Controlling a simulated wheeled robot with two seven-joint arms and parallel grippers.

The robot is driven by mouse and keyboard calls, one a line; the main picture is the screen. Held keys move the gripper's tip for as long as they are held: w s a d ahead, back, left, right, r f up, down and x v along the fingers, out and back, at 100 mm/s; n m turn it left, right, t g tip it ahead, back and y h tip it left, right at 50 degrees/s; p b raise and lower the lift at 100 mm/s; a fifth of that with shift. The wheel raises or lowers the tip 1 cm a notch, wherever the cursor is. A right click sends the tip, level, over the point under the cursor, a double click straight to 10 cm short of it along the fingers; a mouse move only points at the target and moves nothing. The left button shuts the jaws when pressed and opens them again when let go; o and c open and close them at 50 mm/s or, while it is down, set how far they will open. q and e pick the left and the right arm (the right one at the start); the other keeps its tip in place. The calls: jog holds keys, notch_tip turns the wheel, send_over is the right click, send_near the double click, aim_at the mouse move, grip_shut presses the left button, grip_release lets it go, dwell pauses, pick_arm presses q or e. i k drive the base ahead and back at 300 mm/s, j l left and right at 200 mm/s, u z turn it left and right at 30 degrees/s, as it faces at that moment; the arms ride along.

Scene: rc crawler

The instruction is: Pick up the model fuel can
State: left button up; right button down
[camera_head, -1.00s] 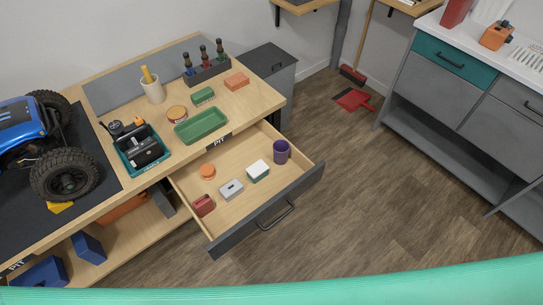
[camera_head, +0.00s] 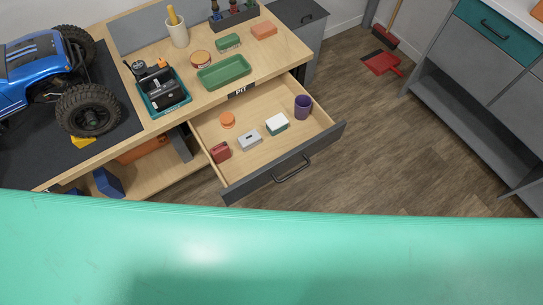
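A small red can-like object (camera_head: 221,152), which looks like the model fuel can, is in the open drawer (camera_head: 240,180) at its front left corner. Beside it in the drawer are a grey box (camera_head: 250,140), an orange round piece (camera_head: 227,119), a white and teal box (camera_head: 277,124) and a purple cup (camera_head: 303,106). Neither of my grippers is in view.
The workbench (camera_head: 290,54) holds a green tray (camera_head: 224,72), a teal bin (camera_head: 165,95) and a blue crawler (camera_head: 60,75). The drawer juts out over open wooden floor (camera_head: 400,150). A red dustpan (camera_head: 382,63) lies further back.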

aim_at(221, 153)
jog(key=k+j+z, duration=0.25)
jog(key=k+j, duration=0.25)
jog(key=k+j+z, duration=0.3)
jog(key=k, duration=0.4)
